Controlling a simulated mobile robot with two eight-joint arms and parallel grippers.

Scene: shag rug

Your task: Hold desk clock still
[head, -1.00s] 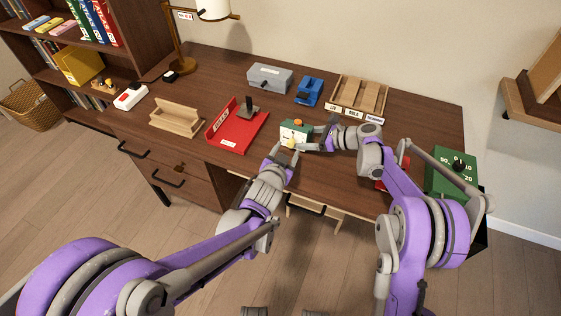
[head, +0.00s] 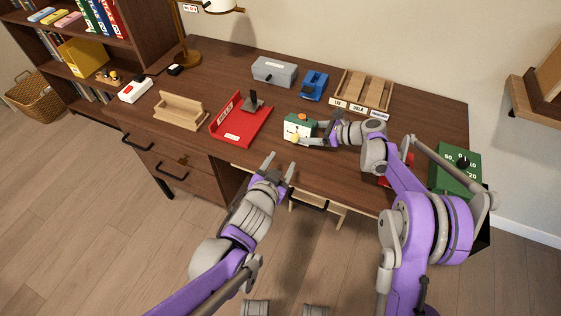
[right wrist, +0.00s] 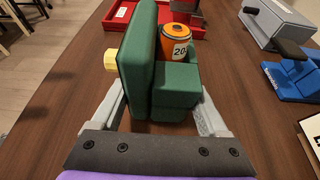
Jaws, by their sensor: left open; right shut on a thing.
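The desk clock (head: 293,126), a small green block with a white face, stands on the desk near its middle. A yellow knob (head: 295,138) sticks out of its front. My right gripper (head: 315,134) is shut on the clock from the right. In the right wrist view the green clock body (right wrist: 142,65) is between my two fingers, with the yellow knob (right wrist: 110,60) on its left. An orange cylinder (right wrist: 174,42) marked 20 sits upright in its back. My left gripper (head: 279,164) is open and empty, in front of the clock and apart from it, near the desk's front edge.
A red tray (head: 232,135) with a grey-handled stamp-like object lies left of the clock. Behind are a grey box (head: 274,71), a blue hole-punch-like device (head: 314,85) and a wooden sorter (head: 347,88). A green box (head: 455,170) is at the right. An open drawer (head: 318,211) juts out below.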

